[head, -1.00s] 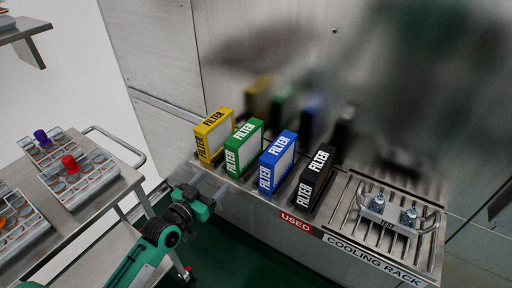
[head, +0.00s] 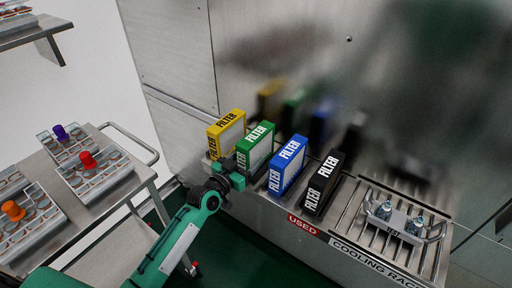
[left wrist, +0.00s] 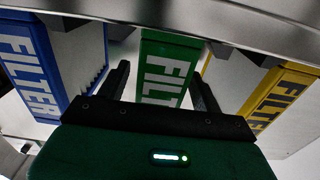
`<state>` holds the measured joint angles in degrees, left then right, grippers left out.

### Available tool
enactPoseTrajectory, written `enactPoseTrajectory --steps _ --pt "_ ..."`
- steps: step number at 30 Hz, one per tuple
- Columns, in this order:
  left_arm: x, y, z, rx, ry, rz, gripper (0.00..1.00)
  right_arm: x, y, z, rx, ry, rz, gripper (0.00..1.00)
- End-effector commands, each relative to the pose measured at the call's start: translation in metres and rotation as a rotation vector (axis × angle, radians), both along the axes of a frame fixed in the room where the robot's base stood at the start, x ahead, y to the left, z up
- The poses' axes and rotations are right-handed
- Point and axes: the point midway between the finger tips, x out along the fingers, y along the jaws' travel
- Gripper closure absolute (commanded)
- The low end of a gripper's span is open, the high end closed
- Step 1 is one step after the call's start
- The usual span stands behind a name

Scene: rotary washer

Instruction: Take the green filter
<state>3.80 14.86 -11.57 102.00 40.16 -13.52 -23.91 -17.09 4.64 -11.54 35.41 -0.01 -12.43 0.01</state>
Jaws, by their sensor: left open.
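The green filter (head: 256,146) stands upright in a row on the steel ledge, between the yellow filter (head: 227,133) and the blue filter (head: 287,165). In the left wrist view the green filter (left wrist: 168,68) lies between my two open fingers. My left gripper (head: 236,163) is open at the lower front of the green filter, with one finger on each side of it. Whether the fingers touch it cannot be told. The fingertips are partly hidden in the head view. My right gripper is not in view.
A black filter (head: 323,183) stands right of the blue one. A cooling rack (head: 352,222) with a metal test-tube holder (head: 392,220) is at the right. A cart (head: 112,205) with trays stands at the left. The steel wall behind reflects the filters.

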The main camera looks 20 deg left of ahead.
Motion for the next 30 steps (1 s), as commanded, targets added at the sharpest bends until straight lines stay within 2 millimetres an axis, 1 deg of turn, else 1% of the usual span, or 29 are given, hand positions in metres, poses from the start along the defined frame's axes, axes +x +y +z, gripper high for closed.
enactPoseTrajectory --steps 1,3,6,14,15,17,21,23,30 --pt "0.008 -0.004 0.005 -0.003 0.0 0.0 0.34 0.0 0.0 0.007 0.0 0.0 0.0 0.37" --pt "0.016 -0.006 0.003 -0.001 0.0 0.0 0.34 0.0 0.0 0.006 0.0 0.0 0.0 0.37" --pt "0.024 -0.009 0.002 -0.001 0.001 0.0 0.34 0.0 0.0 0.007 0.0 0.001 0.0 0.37" --pt "0.026 -0.01 0.001 -0.001 0.0 0.0 0.34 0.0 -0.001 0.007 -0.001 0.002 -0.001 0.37" --pt "0.026 -0.01 0.001 -0.001 0.0 0.0 0.38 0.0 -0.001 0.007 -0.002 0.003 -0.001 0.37" --pt "0.026 -0.01 0.001 -0.001 0.0 0.0 0.49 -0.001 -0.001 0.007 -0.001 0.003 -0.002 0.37" --pt "0.026 -0.01 0.001 0.0 0.0 0.0 0.77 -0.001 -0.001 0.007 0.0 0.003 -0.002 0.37" --pt "0.026 -0.01 0.001 0.0 0.0 0.0 0.88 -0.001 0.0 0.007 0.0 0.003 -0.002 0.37" --pt "0.026 -0.01 0.002 0.0 -0.001 0.0 0.88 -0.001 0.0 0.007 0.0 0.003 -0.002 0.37"
